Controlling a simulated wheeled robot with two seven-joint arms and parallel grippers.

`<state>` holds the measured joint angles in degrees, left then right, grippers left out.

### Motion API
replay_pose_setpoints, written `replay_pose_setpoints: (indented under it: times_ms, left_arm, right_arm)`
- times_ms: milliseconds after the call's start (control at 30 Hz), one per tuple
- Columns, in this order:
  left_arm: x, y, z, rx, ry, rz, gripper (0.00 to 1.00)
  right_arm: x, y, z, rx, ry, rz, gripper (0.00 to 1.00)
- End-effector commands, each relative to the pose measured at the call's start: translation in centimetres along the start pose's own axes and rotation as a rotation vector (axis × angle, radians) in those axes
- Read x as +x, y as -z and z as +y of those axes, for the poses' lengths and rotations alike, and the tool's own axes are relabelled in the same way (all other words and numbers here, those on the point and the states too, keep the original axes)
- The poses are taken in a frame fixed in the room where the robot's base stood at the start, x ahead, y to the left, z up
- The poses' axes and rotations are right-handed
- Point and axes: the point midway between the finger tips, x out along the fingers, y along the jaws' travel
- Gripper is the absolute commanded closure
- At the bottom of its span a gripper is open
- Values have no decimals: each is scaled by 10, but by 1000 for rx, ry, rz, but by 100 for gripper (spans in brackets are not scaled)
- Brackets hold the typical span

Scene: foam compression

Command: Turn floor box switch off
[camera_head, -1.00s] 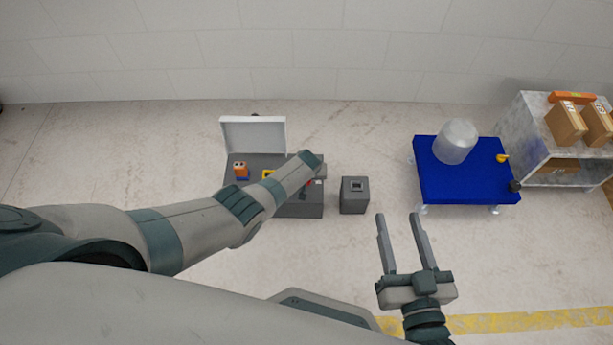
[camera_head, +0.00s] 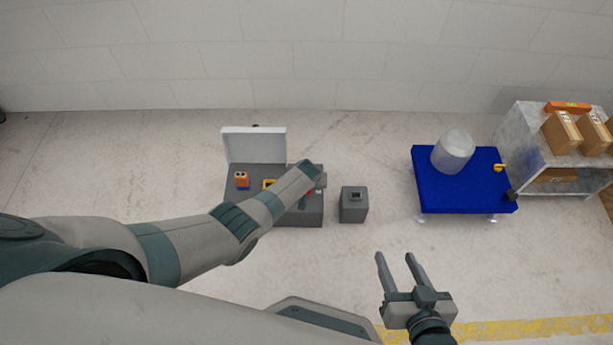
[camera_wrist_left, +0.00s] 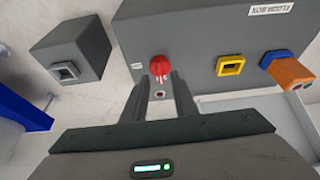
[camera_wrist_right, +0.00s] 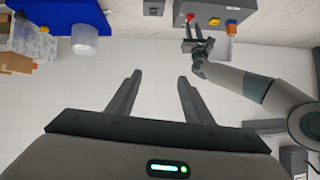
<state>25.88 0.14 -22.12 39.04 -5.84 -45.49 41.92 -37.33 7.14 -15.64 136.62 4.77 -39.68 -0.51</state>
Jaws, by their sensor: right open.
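The grey floor box (camera_head: 312,219) stands on the floor with a white lid raised behind it. Its red switch knob (camera_wrist_left: 159,67) shows in the left wrist view, above a small red light. My left gripper (camera_wrist_left: 157,80) is open at the front of the box, its two fingers apart with the knob between and just beyond their tips. I cannot tell whether they touch it. In the head view my left arm hides most of this gripper and the knob; it also shows in the right wrist view (camera_wrist_right: 194,30). My right gripper (camera_head: 394,256) is open and empty, above bare floor.
A yellow-framed socket (camera_wrist_left: 230,64) and an orange plug (camera_wrist_left: 289,72) sit on the box. A smaller grey box (camera_head: 354,210) stands to its right. Farther right are a blue table (camera_head: 435,198) with a clear cylinder (camera_head: 453,151) and a shelf (camera_head: 520,134) with cartons.

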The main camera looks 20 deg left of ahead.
Motion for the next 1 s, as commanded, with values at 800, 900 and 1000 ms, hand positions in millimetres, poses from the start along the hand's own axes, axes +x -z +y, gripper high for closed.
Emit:
replay_pose_setpoints:
  times_ms: [800, 900, 1000]
  left_arm:
    - [-106, 1, 1, -1, -2, 2, 74]
    - [-121, 1, 1, 0, -2, 1, 74]
    - [-133, 1, 1, 0, -2, 2, 74]
  right_arm:
    - [-54, -74, 55, 9, -141, -582, 54]
    - [-62, -78, 62, 9, -160, -629, 54]
    - [-67, -81, 66, 9, -172, -663, 54]
